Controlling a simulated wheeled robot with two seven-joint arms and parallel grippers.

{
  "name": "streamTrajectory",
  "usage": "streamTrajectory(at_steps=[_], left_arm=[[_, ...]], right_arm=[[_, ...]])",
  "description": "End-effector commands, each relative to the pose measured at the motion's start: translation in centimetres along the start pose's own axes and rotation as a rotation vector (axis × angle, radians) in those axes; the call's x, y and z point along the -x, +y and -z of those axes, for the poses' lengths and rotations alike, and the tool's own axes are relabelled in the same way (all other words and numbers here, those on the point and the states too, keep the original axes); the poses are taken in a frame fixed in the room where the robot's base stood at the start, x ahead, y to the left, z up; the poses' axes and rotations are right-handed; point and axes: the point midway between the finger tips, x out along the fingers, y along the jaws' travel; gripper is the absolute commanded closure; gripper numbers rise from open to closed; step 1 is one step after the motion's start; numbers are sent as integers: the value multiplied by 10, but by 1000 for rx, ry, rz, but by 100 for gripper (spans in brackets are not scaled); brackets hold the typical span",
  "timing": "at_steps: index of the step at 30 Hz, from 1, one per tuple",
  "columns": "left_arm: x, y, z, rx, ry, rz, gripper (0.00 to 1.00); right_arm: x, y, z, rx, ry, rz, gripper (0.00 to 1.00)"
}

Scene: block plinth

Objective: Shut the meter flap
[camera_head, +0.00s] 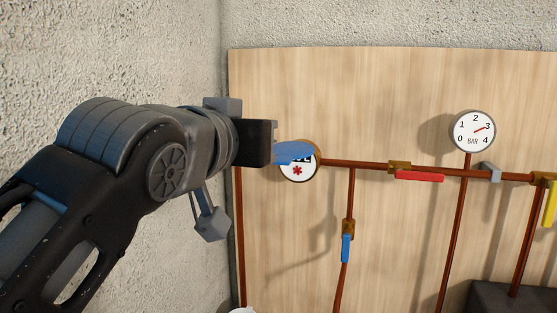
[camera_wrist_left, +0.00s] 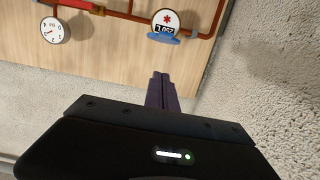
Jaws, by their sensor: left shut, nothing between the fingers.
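The meter (camera_head: 298,171) is a round white dial with a red star on the wooden board; its digits are partly hidden in the head view. Its blue flap (camera_head: 293,153) is open, standing out from the top edge. In the wrist view, which is turned over, the meter (camera_wrist_left: 166,19) shows its digits uncovered, with the blue flap (camera_wrist_left: 162,39) along its edge. My left gripper (camera_wrist_left: 160,78) is shut and empty. In the head view the gripper (camera_head: 274,141) is just left of the flap; whether they touch is unclear there. My right gripper is in neither view.
Copper pipes (camera_head: 352,164) run across the board (camera_head: 400,100), with a red-handled valve (camera_head: 419,176), a blue-handled valve (camera_head: 346,248) and a pressure gauge (camera_head: 474,131). A rough wall (camera_head: 150,50) stands close on the left. The board above the meter is clear.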

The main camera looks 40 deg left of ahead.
Motion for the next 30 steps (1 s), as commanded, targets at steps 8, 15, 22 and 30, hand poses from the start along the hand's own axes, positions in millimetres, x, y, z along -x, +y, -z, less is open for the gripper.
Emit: streamTrajectory(at_steps=[8, 15, 22, 30], left_arm=[[-14, 0, 1, -1, -3, -1, 100], [-52, 0, 1, 0, -6, -1, 100], [-99, 1, 2, 0, -5, -1, 100], [-109, 0, -33, -1, -1, 0, 100]], right_arm=[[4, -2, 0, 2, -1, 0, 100], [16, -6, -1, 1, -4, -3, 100], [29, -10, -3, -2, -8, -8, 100], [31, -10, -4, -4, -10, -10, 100]])
